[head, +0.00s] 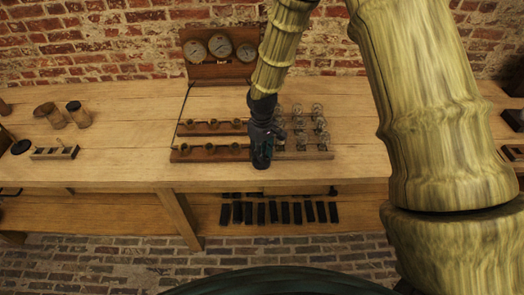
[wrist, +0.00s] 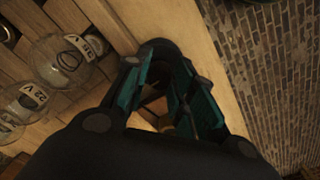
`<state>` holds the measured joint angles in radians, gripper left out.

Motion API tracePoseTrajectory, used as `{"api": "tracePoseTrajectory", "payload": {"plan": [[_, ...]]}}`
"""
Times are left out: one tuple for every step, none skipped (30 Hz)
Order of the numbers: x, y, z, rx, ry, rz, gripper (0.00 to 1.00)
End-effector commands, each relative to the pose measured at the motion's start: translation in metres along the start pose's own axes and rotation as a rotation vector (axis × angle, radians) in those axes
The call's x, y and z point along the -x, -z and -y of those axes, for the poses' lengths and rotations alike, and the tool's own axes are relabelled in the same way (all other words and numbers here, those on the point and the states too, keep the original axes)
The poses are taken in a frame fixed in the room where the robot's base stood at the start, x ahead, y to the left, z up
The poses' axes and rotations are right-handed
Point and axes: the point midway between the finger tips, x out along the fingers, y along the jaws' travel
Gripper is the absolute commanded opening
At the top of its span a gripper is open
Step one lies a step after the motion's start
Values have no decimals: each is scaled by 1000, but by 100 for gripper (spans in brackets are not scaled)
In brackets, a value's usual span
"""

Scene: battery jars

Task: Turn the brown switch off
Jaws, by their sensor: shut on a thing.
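My gripper (head: 262,158) is over the front edge of the wooden bulb and socket board (head: 325,155), pointing down. In the wrist view my gripper (wrist: 165,85) has its teal-padded fingers closed around a small dark brown piece (wrist: 156,96). This piece looks like the brown switch, but it is mostly hidden by the fingers. In the head view my gripper covers that spot, so whether the switch is on or off cannot be told. Glass bulbs (head: 301,123) stand on the right of the board; a bulb marked 22 V (wrist: 24,108) shows in the wrist view.
Round brass-coloured sockets (head: 209,147) line the left of the boards. A panel with three dials (head: 221,45) stands behind. Jars (head: 78,114) and a small block of switches (head: 54,153) are at the left. The wooden bench (head: 120,170) between is clear.

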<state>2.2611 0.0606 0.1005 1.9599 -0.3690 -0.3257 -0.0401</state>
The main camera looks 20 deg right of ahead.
Motion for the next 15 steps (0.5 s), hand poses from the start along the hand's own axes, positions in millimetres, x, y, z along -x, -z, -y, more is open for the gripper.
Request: {"api": "tracePoseTrajectory", "payload": {"plan": [[0,0,-1,0,-1,0,2],[0,0,-1,-1,-1,1,2],[0,0,-1,-1,-1,1,2],[0,0,-1,-1,-1,1,2],[0,0,-1,-1,-1,1,27],[0,0,-1,-1,-1,1,35],[0,0,-1,-1,-1,0,40],[0,0,-1,-1,-1,0,46],[0,0,-1,-1,-1,0,47],[0,0,-1,-1,-1,0,47],[0,0,-1,-1,-1,0,47],[0,0,-1,-1,-1,0,47],[0,0,-1,-1,-1,0,47],[0,0,0,-1,-1,0,47],[0,0,0,-1,-1,0,47]]}}
